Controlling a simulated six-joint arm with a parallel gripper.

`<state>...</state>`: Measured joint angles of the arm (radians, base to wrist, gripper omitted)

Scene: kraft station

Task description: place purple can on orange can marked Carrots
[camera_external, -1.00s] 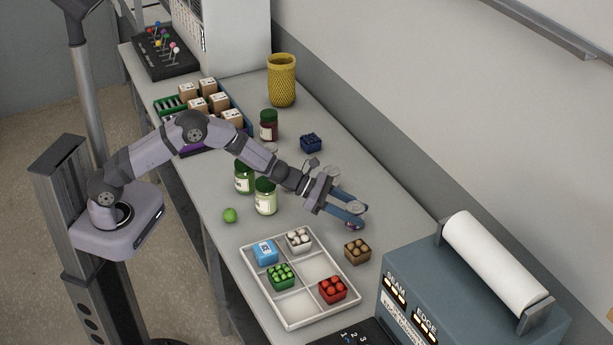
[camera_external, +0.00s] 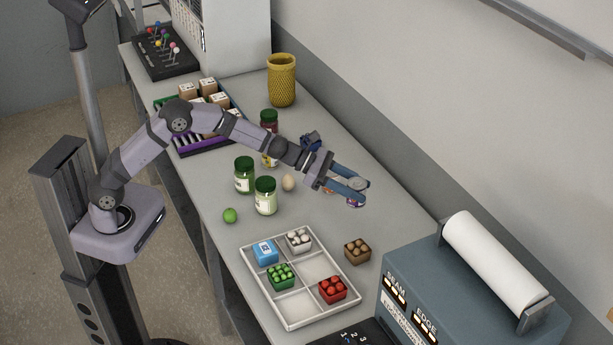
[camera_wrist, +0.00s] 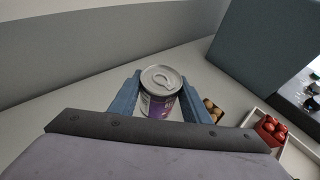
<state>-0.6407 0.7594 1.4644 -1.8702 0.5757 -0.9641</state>
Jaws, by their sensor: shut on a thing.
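The purple can (camera_wrist: 158,104) stands upright between the blue fingers of my gripper (camera_wrist: 160,84), its silver pull-tab lid facing the wrist camera. In the external view my gripper (camera_external: 361,191) is shut on the can (camera_external: 355,203), whose lower part shows under the fingertips. A small orange-red patch (camera_external: 329,190) shows just left of and under the fingers. It may be the orange can; my gripper hides most of it and no Carrots marking can be read. The orange can does not show in the wrist view.
A divided tray (camera_external: 276,323) with small crates lies in front. A brown crate (camera_external: 357,251) stands beside it. A dark blue crate (camera_external: 313,140) is behind my arm.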

